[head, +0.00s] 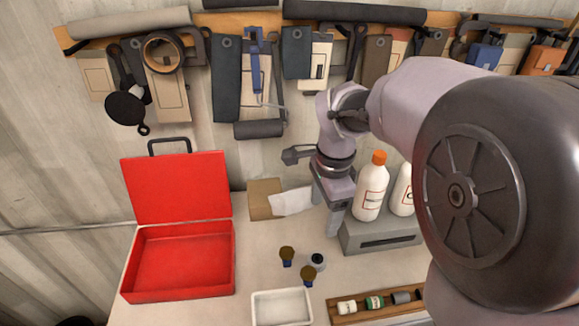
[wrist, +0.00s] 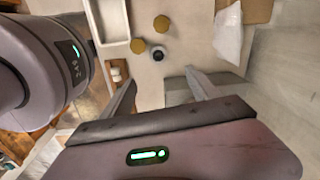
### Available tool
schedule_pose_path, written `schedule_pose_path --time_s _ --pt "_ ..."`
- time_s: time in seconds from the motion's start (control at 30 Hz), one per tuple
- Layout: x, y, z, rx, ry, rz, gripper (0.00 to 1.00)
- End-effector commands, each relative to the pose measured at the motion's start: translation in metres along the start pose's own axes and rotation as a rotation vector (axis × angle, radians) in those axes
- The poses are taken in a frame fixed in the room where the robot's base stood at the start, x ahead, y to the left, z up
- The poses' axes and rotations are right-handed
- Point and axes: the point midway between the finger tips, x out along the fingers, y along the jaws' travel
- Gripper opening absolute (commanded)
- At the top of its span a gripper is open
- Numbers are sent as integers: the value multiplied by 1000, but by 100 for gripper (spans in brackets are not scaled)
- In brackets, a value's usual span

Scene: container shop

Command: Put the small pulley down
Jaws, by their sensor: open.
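A small round dark-and-pale piece (head: 317,261), which looks like the small pulley, rests on the pale bench top. It also shows in the wrist view (wrist: 157,54), beyond the fingertips and apart from them. My gripper (head: 336,222) is above the bench in front of the grey block. In the wrist view my gripper (wrist: 161,88) has its two fingers spread wide, with nothing between them. The underside of the piece is hidden.
Two brass-topped knobs (head: 287,254) (head: 308,275) stand close to the piece. A white tray (head: 282,307), a wooden tray (head: 375,310) with small items, an open red box (head: 183,262), a cardboard box (head: 265,199) and bottles (head: 371,190) on a grey block (head: 378,235) surround them.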

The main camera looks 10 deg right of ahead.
Motion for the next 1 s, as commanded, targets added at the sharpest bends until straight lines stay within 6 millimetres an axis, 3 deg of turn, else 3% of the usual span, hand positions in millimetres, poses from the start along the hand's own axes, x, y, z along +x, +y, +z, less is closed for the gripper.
schedule_pose_path --time_s 0.13,0.5,0.9,1.0 --pt "26 -17 -8 132 15 60 70" --pt "126 -9 -9 139 16 65 70" --pt "188 2 -5 139 16 63 70" --pt "196 2 -5 140 17 61 70"
